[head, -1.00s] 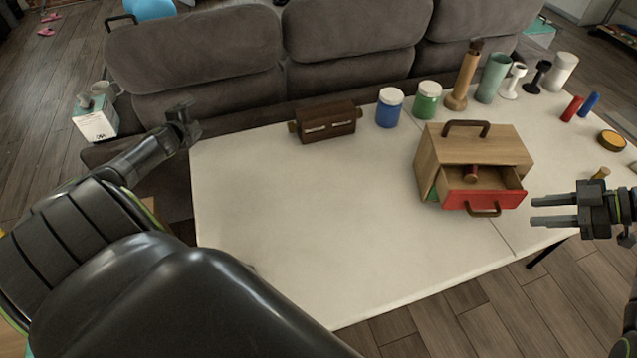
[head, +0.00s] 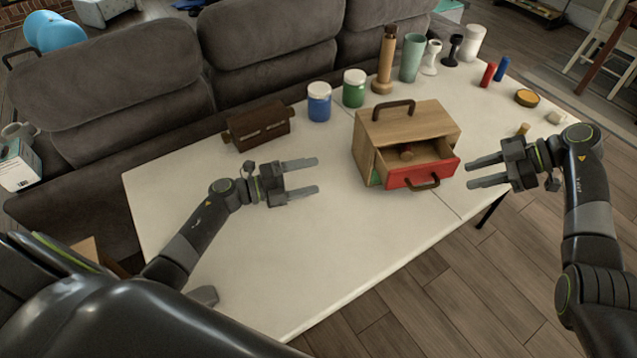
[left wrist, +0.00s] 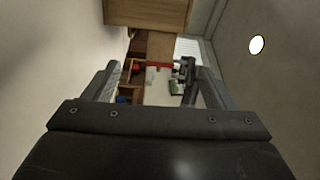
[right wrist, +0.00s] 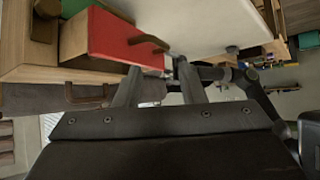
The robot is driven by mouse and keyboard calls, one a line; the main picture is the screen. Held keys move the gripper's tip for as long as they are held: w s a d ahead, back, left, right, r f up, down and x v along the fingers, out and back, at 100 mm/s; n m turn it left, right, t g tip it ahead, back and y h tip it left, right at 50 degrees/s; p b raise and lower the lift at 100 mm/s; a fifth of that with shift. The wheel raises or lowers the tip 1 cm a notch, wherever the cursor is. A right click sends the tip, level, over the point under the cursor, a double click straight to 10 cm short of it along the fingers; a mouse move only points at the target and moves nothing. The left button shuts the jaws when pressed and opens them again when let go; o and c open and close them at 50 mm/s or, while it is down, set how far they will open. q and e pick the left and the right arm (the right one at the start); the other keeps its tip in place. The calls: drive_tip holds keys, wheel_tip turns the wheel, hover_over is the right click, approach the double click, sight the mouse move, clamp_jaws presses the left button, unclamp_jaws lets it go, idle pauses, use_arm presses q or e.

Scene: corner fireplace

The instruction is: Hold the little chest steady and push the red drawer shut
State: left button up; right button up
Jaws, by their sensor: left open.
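The little wooden chest (head: 400,125) stands on the white table, with a brown handle on top. Its red drawer (head: 420,174) is pulled out at the front, and a brown and tan object lies inside. The red drawer also shows in the right wrist view (right wrist: 120,40). My left gripper (head: 303,177) is open and empty above the table, left of the chest and apart from it. My right gripper (head: 470,174) is open and empty, just right of the red drawer, with its fingers pointing toward it. I see no contact there.
A dark brown box (head: 258,125) lies at the back left of the white table (head: 330,235). A blue jar (head: 319,103), a green jar (head: 354,90) and several upright cylinders line the back. The front of the table is clear. A grey sofa stands behind.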

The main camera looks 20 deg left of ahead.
sight(384, 176)
use_arm(q)
drive_tip(key=shift+m+g+h, duration=0.5)
drive_tip(key=shift+m+g, duration=0.3)
drive_tip(key=x, duration=0.6)
drive_tip(key=s+d+x, duration=0.1)
drive_tip(key=x, duration=0.6)
drive_tip(key=s+x, duration=0.1)
drive_tip(key=x, duration=0.6)
drive_tip(key=shift+s+d+r, duration=0.2)
drive_tip(key=shift+d+r, duration=0.05)
drive_tip(key=shift+r, duration=0.1)
drive_tip(key=shift+c, duration=0.5)
drive_tip(key=c, duration=1.3)
